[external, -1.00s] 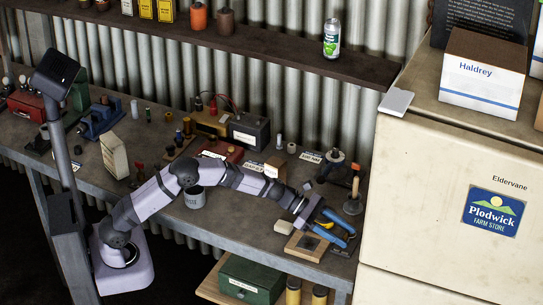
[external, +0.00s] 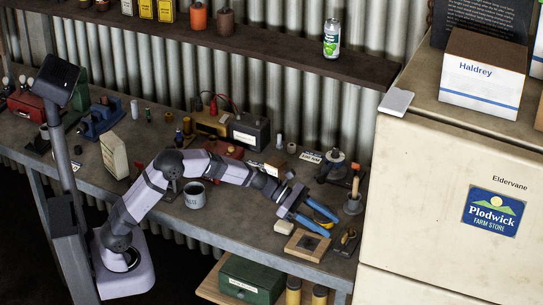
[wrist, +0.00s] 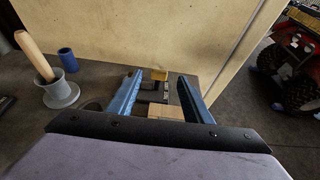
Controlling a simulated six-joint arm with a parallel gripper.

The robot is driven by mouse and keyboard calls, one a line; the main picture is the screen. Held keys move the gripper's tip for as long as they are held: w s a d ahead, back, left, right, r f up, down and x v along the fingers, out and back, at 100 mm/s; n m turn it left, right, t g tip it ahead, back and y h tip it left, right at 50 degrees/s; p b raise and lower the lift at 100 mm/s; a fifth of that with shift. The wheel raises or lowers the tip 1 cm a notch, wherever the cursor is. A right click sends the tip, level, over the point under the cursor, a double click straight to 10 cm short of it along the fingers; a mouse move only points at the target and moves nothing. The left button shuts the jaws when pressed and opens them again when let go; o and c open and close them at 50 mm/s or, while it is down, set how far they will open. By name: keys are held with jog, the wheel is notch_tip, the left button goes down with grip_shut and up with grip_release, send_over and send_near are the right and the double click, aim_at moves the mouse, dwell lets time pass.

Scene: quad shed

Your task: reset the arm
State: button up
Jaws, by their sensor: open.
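My gripper (external: 318,222) is open, with its two blue fingers apart and nothing between them. It is raised above the right part of the grey workbench (external: 255,232), over a wooden block with a dark square top (external: 307,244). In the wrist view my gripper (wrist: 163,100) shows both blue fingers spread, with the wooden block (wrist: 166,111) seen beyond and below them. My arm reaches in an arch from its base at the bench's left front.
A grey cup (external: 195,195) stands under my forearm. A wooden-handled tool in a grey holder (external: 353,203) stands right of my gripper. A cream cabinet (external: 420,200) rises at the right. A pale block (external: 284,227) and a dark tool (external: 346,242) lie near the wooden block.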

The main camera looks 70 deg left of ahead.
jog(key=s+a+r+n+t+y+p, duration=0.1)
jog(key=a+r+n+t+y+p, duration=0.25)
jog(key=a+n+y, duration=0.8)
jog(key=s+a+f+n+g, duration=0.1)
jog(key=s+f+n+g, duration=0.1)
jog(key=s+n, duration=0.6)
jog(key=s+a+f+n+g+p, duration=0.1)
jog(key=s+a+f+n+g, duration=0.1)
jog(key=s+n, duration=0.7)
jog(key=s+a+f+n+g+h+p, duration=0.1)
jog(key=s+f+n+g, duration=0.2)
jog(key=s+n, duration=0.5)
jog(key=shift+s+a+n+g, duration=0.15)
jog(key=shift+n+g, duration=0.7)
jog(key=shift+n, duration=0.4)
jog(key=s+d+f+n+g+p, duration=0.1)
jog(key=s+d+n+g, duration=0.1)
jog(key=s, duration=0.6)
jog(key=s+d+f+n+g+h+p, duration=0.1)
jog(key=s+d+n+g, duration=0.1)
jog(key=s, duration=0.5)
jog(key=shift+s+d+f+n+g, duration=0.15)
jog(key=shift+s+f+n+g, duration=0.2)
jog(key=shift+n, duration=0.55)
